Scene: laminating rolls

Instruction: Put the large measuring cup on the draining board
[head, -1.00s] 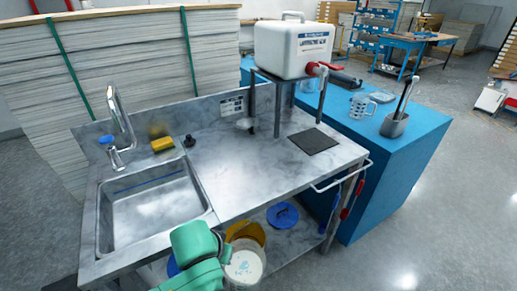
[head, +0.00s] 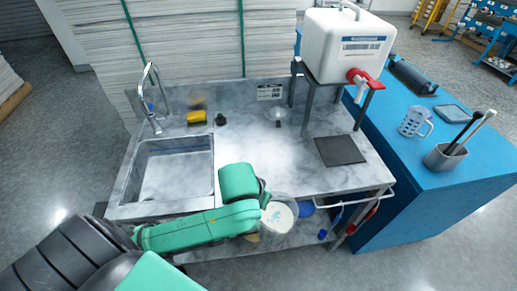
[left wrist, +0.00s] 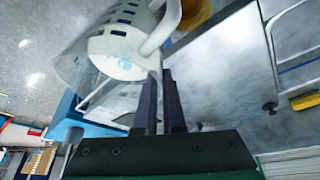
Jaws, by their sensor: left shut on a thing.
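The large measuring cup (head: 278,218) is clear with a white round face and pale blue marks. It is in front of the counter's front edge in the head view. In the left wrist view the cup (left wrist: 112,42) shows blue graduation bars and a white handle. My left gripper (left wrist: 160,95) is shut on that handle; in the head view its fingers are mostly hidden by my green wrist. The draining board (head: 255,150) appears to be the flat grey marbled top right of the sink, with clear space on it. My right gripper is not in view.
The sink basin (head: 175,168) has a tap (head: 150,95). A yellow sponge (head: 197,117) lies behind it. A white canister (head: 347,45) stands on a raised stand. A dark mat (head: 340,150) lies right. Another measuring cup (head: 414,121) stands on the blue table (head: 400,190).

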